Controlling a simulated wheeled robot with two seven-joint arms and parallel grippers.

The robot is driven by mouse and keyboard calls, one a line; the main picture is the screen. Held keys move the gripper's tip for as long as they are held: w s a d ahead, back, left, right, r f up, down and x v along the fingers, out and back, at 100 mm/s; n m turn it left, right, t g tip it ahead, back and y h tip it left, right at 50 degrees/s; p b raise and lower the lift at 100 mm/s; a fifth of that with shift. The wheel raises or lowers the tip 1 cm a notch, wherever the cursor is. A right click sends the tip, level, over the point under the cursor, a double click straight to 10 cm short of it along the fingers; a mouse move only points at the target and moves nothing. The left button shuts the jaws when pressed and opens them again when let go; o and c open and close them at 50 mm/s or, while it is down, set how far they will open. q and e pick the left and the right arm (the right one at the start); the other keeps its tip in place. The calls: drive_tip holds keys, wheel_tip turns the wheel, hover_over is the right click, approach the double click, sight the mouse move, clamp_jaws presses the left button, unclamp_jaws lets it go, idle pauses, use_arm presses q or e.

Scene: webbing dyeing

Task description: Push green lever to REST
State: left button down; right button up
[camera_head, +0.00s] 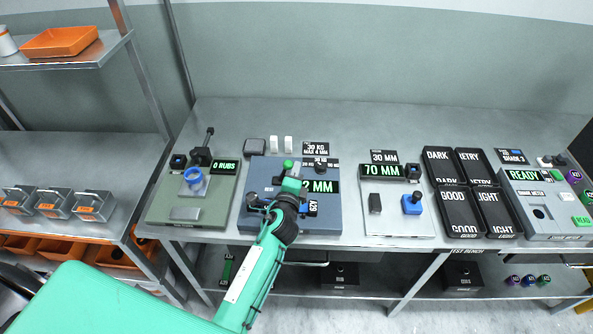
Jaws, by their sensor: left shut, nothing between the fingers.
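A small, hard-to-read label sits left of the lever. My left gripper (291,184) is shut and empty. It is over this machine, just in front of the green knob in the picture. I cannot tell whether it touches the lever. My green arm and wrist hide the lever's lower part and the front left of the machine. My right gripper is not in view.
Left stands a green-grey machine (160,207) reading "0 RUBS". Right stands a white machine (398,225) reading "70 MM", then black labelled trays (461,213) and a grey "READY" unit (537,222). White blocks (288,143) stand behind the lever. The bench (350,120) is clear at the back.

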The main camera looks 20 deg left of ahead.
use_arm(q)
drive_tip(key=shift+a+r, duration=0.15)
drive_tip(key=shift+s+a+r+p, duration=0.15)
drive_tip(key=shift+a+r+p, duration=0.15)
drive_tip(key=shift+a+p, duration=0.15)
drive_tip(key=shift+s+a+r, duration=0.15)
drive_tip(key=shift+a+r, duration=0.05)
drive_tip(key=shift+a, duration=0.35)
drive_tip(key=shift+s+a+n, duration=0.25)
drive_tip(key=shift+a+n, duration=0.4)
drive_tip(key=shift+n, duration=0.15)
drive_tip(key=shift+s+a+r, duration=0.15)
drive_tip(key=shift+a, duration=0.4)
